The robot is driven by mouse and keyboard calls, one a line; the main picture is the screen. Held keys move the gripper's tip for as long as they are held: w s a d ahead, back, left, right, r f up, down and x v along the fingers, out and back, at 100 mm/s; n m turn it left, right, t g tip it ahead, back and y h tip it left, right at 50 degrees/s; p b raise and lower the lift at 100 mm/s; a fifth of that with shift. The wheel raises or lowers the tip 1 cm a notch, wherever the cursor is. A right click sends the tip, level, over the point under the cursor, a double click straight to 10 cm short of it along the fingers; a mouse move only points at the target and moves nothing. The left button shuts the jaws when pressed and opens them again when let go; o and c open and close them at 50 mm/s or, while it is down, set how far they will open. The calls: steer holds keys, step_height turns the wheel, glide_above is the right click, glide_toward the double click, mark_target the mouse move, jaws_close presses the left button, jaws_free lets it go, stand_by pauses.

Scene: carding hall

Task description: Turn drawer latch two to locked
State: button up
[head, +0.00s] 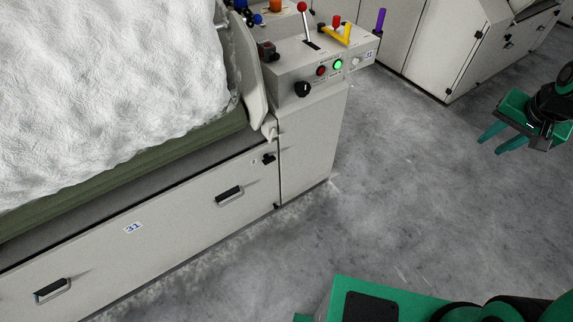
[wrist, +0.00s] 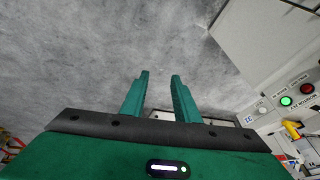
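A small black latch (head: 268,158) sits at the upper right end of a wide light-grey drawer front (head: 180,222). A small label beside it is too small to read. My gripper (head: 490,144) is at the right of the head view, well apart from the latch, above the floor. In the wrist view my gripper (wrist: 160,76) shows its two green fingers apart with nothing between them. The latch does not show clearly in the wrist view.
The drawer has two black handles (head: 229,193) (head: 52,290) and a 31 label. A control box (head: 325,62) with a black knob, red and green buttons and levers stands above; its buttons show in the wrist view (wrist: 286,101). White fibre (head: 100,80) lies above the drawer. The floor (head: 400,190) is clear.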

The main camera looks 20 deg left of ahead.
steer(key=w+a+f+t+y, duration=0.2)
steer(key=w+a+f, duration=0.4)
steer(key=w+a, duration=0.4)
steer(key=w+a+f+t+y, duration=0.2)
steer(key=w+a+f, duration=0.6)
steer(key=a, duration=0.5)
steer(key=w+a+f+t+y, duration=0.2)
steer(key=a+f, duration=0.3)
steer(key=a, duration=0.6)
steer(key=m+t+y, duration=0.1)
steer(key=m+y, duration=0.2)
steer(key=y, duration=0.5)
glide_toward(271, 162)
steer(key=x, duration=0.9)
steer(key=shift+f, duration=0.1)
